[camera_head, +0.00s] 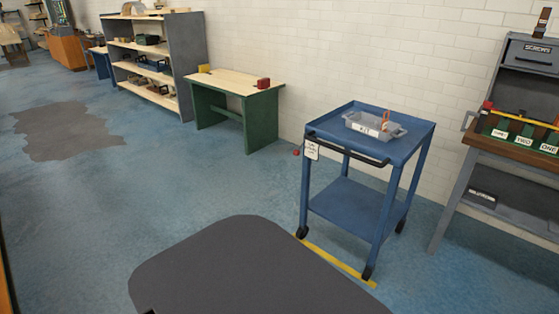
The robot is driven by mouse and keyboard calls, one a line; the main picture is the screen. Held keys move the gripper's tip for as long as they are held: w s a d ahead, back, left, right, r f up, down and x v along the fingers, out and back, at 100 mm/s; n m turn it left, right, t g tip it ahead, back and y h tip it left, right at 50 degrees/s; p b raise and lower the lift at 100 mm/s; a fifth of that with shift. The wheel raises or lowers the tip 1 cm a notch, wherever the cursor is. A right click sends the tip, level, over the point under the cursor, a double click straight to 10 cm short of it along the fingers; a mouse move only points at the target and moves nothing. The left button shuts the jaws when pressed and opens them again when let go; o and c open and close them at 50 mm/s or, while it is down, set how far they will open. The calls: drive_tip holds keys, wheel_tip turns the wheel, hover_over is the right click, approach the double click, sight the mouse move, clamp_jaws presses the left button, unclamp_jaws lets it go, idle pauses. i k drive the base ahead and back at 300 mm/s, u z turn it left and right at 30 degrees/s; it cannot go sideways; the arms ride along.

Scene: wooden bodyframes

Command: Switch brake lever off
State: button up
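A blue two-shelf cart (385,165) on dark casters stands right of centre by the white brick wall. A black handle bar (345,150) runs along its near upper edge. A small red knob (296,152) shows at the cart's left side, beside a white label (311,150) with writing too small to read. It may be the brake lever's end; its shaft and position cannot be made out. My gripper is not in view.
A clear bin (376,126) with an orange item sits on the cart. Yellow tape (335,262) marks the floor below. A workbench (510,155) stands right; a green-legged table (238,88) and shelves (150,60) stand behind left. The left floor is open, with a grey patch (62,130).

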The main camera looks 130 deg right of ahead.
sight(296, 153)
drive_tip(key=z, duration=0.5)
drive_tip(key=i, duration=0.2)
drive_tip(key=z, duration=4.25)
